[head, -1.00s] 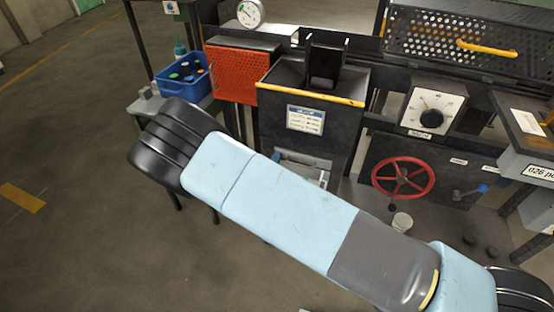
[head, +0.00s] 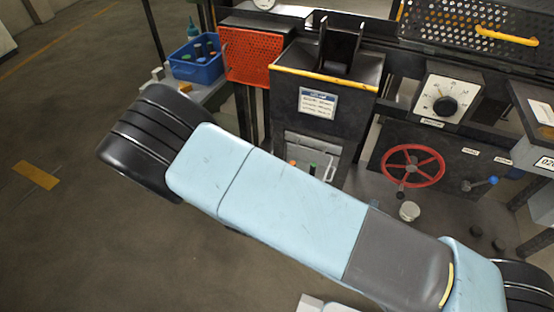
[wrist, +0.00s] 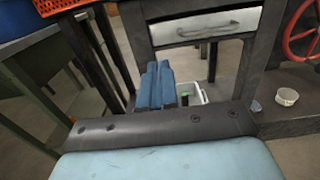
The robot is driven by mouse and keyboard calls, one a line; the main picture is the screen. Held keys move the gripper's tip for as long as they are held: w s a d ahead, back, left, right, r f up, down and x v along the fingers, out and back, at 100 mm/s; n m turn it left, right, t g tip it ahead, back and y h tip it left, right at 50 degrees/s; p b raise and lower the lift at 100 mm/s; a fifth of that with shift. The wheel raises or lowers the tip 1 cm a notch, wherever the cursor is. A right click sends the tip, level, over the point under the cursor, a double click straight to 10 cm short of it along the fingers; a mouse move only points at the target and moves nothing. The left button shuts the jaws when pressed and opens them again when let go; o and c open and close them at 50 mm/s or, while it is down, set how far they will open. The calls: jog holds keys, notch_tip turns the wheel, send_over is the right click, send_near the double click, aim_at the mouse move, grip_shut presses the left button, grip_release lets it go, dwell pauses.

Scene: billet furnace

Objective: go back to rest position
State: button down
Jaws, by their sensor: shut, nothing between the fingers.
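My gripper (wrist: 159,68) shows in the wrist view as blue fingers close together, with nothing between them. They stick out beyond a dark bolted bar of my own arm, in front of the area below a grey drawer (wrist: 206,27). In the head view my bent arm lies across the lower middle, pale blue and grey with black joints. My gripper does not show there. The black hopper (head: 325,82) with a yellow front edge stands beyond the arm.
A white bin (wrist: 202,94) with a green thing stands below the drawer. A red handwheel (head: 412,166) and a small pale cup (head: 409,211) are right of it. A blue crate (head: 197,70) of bottles stands back left beside a red perforated panel (head: 245,58). The left floor is open.

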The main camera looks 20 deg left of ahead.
jog(key=shift+s, duration=0.4)
jog(key=shift+d, duration=0.1)
jog(key=w+d+r+m+g+h, duration=0.5)
jog(key=d+r+m, duration=0.3)
jog(key=d+r, duration=0.15)
jog(key=w+d+r+m+g+h, duration=0.45)
jog(key=d+r+m, duration=0.25)
jog(key=d+r, duration=0.3)
jog(key=s+d+r+m+g+y, duration=0.1)
jog(key=d+r+m+g, duration=0.2)
jog(key=d+r+m, duration=0.35)
jog(key=s+d+r+m+g+y, duration=0.1)
jog(key=s+d+r+m+g, duration=0.2)
jog(key=d, duration=0.7)
jog(key=s+d+r+m+t+y, duration=0.1)
jog(key=s+d+r+m+y, duration=0.2)
jog(key=s+d+r+m, duration=0.2)
jog(key=s+d+r+m+t+y, duration=0.2)
jog(key=s+d+r+m+y, duration=0.2)
jog(key=s+r, duration=0.6)
jog(key=d+m, duration=0.2)
jog(key=d, duration=0.1)
jog(key=shift+s+r, duration=0.3)
